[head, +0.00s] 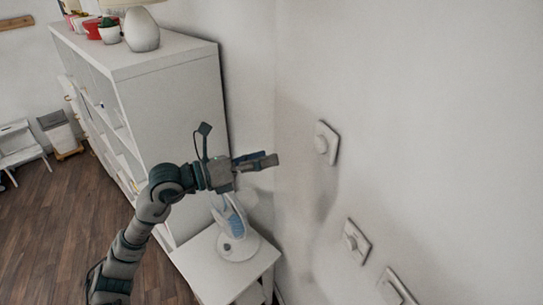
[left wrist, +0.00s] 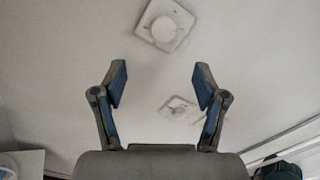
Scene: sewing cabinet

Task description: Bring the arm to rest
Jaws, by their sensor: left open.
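My left arm reaches up from the lower left in the head view, and its gripper (head: 268,160) points right toward the wall. In the left wrist view my left gripper (left wrist: 160,82) is open, with its two blue-padded fingers wide apart and nothing between them. A square wall plate with a round knob (head: 326,142) is on the wall right of the gripper, with a gap between them. A plate with a knob also shows beyond the fingers in the left wrist view (left wrist: 165,25). My right gripper is not in view.
A white cabinet (head: 175,105) with a lamp (head: 141,30) on top stands behind my arm. A small white table (head: 215,268) below the gripper holds a white and blue object (head: 236,235). More wall plates (head: 356,241) are lower right. Wooden floor (head: 60,215) is clear at left.

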